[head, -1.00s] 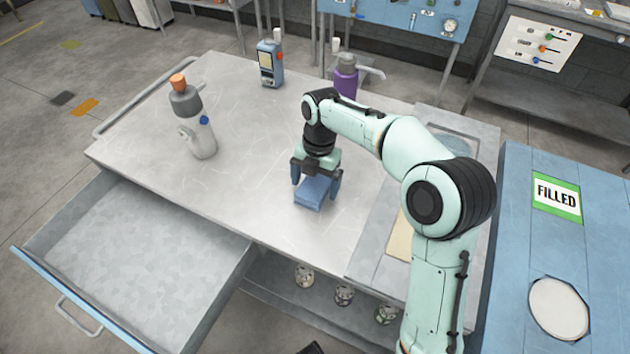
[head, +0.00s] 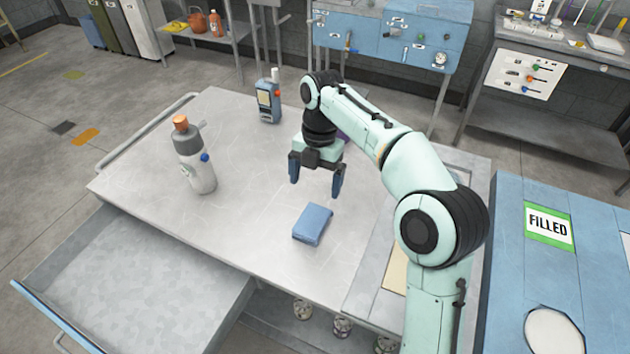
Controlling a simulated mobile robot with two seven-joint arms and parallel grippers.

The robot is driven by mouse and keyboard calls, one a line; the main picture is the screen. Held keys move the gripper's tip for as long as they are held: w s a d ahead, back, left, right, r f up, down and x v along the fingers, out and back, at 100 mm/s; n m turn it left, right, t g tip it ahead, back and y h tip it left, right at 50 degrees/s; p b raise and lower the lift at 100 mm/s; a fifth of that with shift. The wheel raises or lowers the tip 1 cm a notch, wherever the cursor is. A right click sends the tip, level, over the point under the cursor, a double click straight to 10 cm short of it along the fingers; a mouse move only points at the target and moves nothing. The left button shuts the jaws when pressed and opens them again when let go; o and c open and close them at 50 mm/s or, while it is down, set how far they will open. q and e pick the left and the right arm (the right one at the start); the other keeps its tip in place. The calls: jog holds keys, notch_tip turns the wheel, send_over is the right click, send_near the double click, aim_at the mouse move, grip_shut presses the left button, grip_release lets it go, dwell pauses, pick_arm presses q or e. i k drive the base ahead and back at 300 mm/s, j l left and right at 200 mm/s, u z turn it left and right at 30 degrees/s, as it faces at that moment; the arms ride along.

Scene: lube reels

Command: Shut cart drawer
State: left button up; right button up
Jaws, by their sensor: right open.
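The cart (head: 255,215) has a grey metal top. Its drawer (head: 130,280) is pulled out at the lower left and looks empty. The drawer's blue front (head: 52,316) runs along the lower left, with part of its handle cut off by the frame's bottom edge. My right gripper (head: 316,190) is open and empty above the cart top, behind a folded blue cloth-like block (head: 312,224) and apart from it. It is well to the right of the drawer. My left gripper is not in view.
A purple item is mostly hidden behind my right arm. A blue table with a FILLED sign (head: 549,226) is at right. Several round items sit on a lower shelf.

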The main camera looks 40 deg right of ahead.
aim_at(119, 284)
jog(key=k+j, duration=0.75)
jog(key=j, duration=0.25)
